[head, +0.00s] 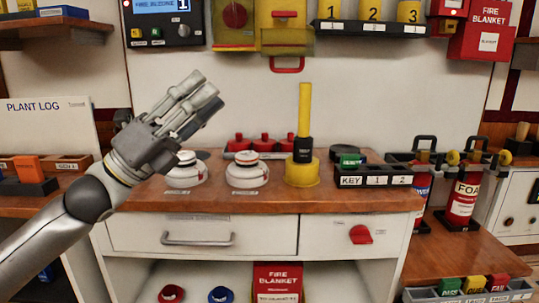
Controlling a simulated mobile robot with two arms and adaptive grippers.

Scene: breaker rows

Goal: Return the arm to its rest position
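My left arm comes in from the lower left. Its gripper (203,97) is raised in front of the wall, above the left part of the wooden counter (235,200). Its fingers point up and to the right, stretched out straight, with nothing between them. It looks open and touches nothing that I can see. It partly overlaps the left white round device (186,175) in the picture. My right arm and gripper are not in view.
The counter also holds another white round device (247,175), a yellow post (304,140) and a black key tray (372,181). Shelves and boxes hang on the wall above. A plant log board (50,128) stands at left. A drawer handle (198,240) projects in front.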

